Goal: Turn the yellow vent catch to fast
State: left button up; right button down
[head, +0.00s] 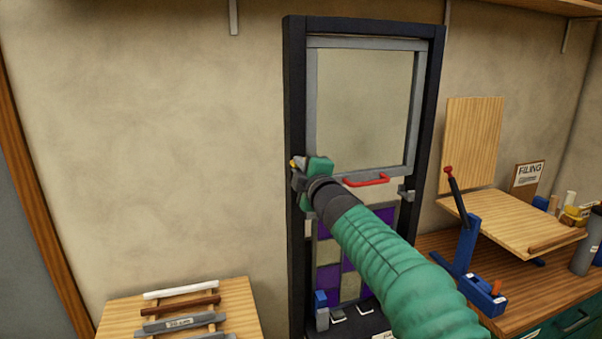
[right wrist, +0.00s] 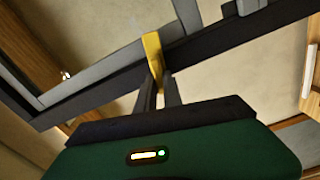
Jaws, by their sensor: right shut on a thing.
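The yellow vent catch (right wrist: 153,55) sits on the left post of the dark frame, beside the grey-framed sash. In the head view only a small bit of the yellow catch (head: 292,163) shows, as my right gripper covers the rest. My right gripper (head: 299,171) is at the left post, level with the lower edge of the sash. In the right wrist view my right gripper (right wrist: 160,75) has its two fingers shut on the catch. No fast or open marking can be read. My left gripper is not in view.
A red handle (head: 366,181) is on the sash's lower rail. A purple and cream panel (head: 327,255) stands below, partly behind my right arm. A blue tool with a black lever (head: 466,245) stands on the right bench. A wooden rack (head: 235,300) is at lower left.

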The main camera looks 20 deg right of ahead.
jog(key=shift+a+f+n+b, duration=0.1)
jog(key=shift+f+n+b, duration=0.05)
jog(key=shift+n, duration=0.45)
jog(key=shift+a+f+n+b, duration=0.1)
jog(key=shift+n+b, duration=0.05)
jog(key=shift+n, duration=0.45)
jog(key=shift+f, duration=0.1)
jog(key=c, duration=1.5)
grip_release()
jog(key=shift+a, duration=0.1)
jog(key=s+b, duration=0.1)
jog(key=s, duration=0.4)
jog(key=s+b, duration=0.1)
jog(key=s, duration=0.5)
jog(key=s+b, duration=0.2)
jog(key=s, duration=0.3)
jog(key=shift+s+d, duration=0.25)
jog(key=shift+s, duration=0.15)
